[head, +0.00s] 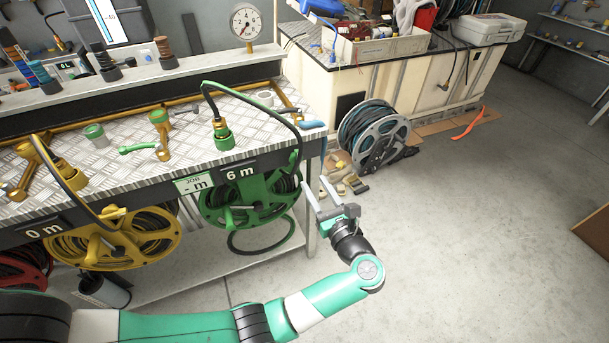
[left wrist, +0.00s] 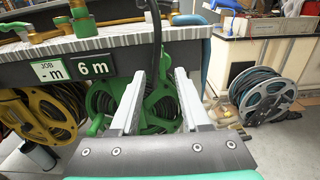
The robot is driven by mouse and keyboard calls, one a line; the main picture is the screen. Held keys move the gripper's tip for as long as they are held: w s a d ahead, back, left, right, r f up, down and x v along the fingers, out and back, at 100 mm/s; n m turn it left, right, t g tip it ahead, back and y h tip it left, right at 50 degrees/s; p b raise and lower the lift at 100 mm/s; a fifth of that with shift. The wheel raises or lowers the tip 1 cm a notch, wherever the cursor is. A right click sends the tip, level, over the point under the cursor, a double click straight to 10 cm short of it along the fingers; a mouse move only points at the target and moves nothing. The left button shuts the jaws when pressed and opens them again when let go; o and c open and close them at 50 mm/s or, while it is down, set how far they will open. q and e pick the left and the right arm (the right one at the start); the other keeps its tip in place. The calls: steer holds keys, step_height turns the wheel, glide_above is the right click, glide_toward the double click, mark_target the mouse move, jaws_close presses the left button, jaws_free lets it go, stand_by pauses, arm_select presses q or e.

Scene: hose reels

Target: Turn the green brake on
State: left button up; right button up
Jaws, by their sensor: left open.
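The green hose reel (head: 212,200) hangs under the bench edge, below the "6 m" label, with dark hose wound on it. A green crank-like part (head: 237,218) shows on its front face; I cannot tell for sure which part is the brake. My left gripper (head: 315,188) is open and empty, to the right of the green reel and apart from it, near the bench's corner leg. In the left wrist view its two fingers point at the green reel (left wrist: 160,100), which shows between and behind them. My right gripper is not in view.
The bench top (head: 185,165) carries a green lever valve (head: 140,149) and brass-and-green hose fittings. A yellow reel (head: 135,240) hangs left of the green one. A grey-blue hose reel (head: 372,140) stands on the floor at the back.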

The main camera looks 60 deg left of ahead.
mark_target(298, 154)
arm_select(q)
steer(key=a+b, duration=0.1)
steer(key=a, duration=0.6)
steer(key=w+a+b, duration=0.1)
steer(key=a, duration=0.2)
steer(key=shift+a+b, duration=0.35)
steer(key=shift+a, duration=0.05)
steer(key=shift+w+a+r, duration=0.1)
steer(key=shift+a+r, duration=0.05)
steer(key=shift+a, duration=0.2)
jaws_close()
